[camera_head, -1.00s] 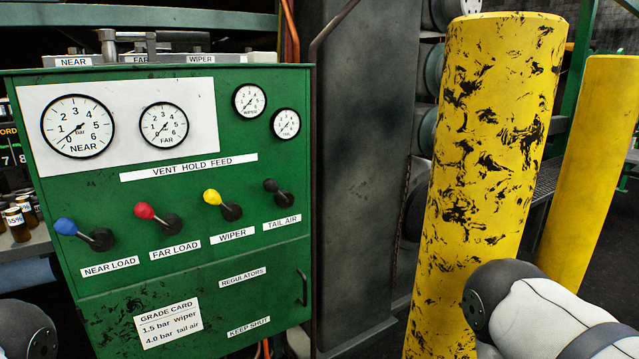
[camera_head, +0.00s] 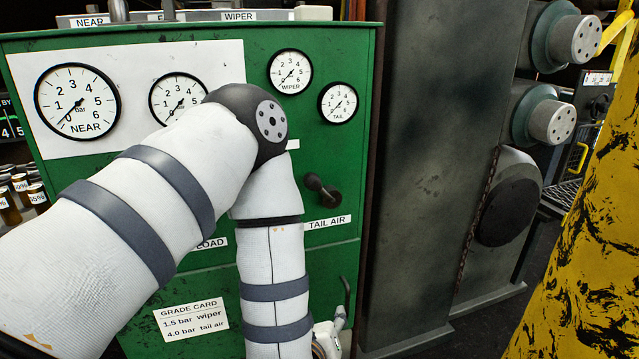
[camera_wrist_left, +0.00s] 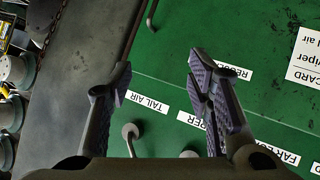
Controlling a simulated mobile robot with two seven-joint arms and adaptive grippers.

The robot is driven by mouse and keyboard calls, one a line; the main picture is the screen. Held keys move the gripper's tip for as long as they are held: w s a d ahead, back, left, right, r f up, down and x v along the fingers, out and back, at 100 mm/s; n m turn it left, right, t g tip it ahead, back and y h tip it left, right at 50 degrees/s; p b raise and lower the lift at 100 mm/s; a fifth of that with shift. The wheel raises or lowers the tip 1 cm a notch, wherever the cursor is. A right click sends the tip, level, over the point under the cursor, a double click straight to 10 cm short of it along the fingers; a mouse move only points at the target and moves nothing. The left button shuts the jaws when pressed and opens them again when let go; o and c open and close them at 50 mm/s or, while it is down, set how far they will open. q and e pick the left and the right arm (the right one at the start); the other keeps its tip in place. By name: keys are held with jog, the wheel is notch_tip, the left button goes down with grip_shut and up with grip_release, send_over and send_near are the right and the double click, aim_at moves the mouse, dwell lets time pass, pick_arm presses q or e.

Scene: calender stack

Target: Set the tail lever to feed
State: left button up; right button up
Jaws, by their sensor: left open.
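The tail lever (camera_head: 322,188) is a short dark lever with a black knob, on the green panel above the TAIL AIR label (camera_head: 327,222). Its knob end leans up and left of its pivot. My left gripper (camera_head: 329,338) is low in front of the cabinet, mostly hidden below my forearm. In the left wrist view, which is upside down, my left gripper (camera_wrist_left: 160,78) is open and empty. The TAIL AIR label (camera_wrist_left: 147,103) shows between its fingers, and the tail lever (camera_wrist_left: 131,137) shows nearer the wrist, apart from the fingertips. My right gripper is not in view.
My left arm covers the near, far and wiper levers and most of the VENT HOLD FEED strip in the head view. A tail gauge (camera_head: 338,102) sits above the lever. A grey machine frame (camera_head: 430,150) stands right of the cabinet, and a yellow bollard (camera_head: 590,250) farther right.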

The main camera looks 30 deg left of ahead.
pick_arm(q)
jog(key=w+a+r+n+t+y, duration=0.2)
jog(key=w+r+n+y, duration=0.15)
jog(key=r, duration=0.65)
jog(key=n+t+y, duration=0.2)
jog(key=n+y, duration=0.1)
send_near(313, 186)
jog(key=x, duration=1.2)
jog(key=shift+b, duration=0.35)
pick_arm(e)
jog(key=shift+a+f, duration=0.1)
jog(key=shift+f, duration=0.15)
pick_arm(q)
grip_shut()
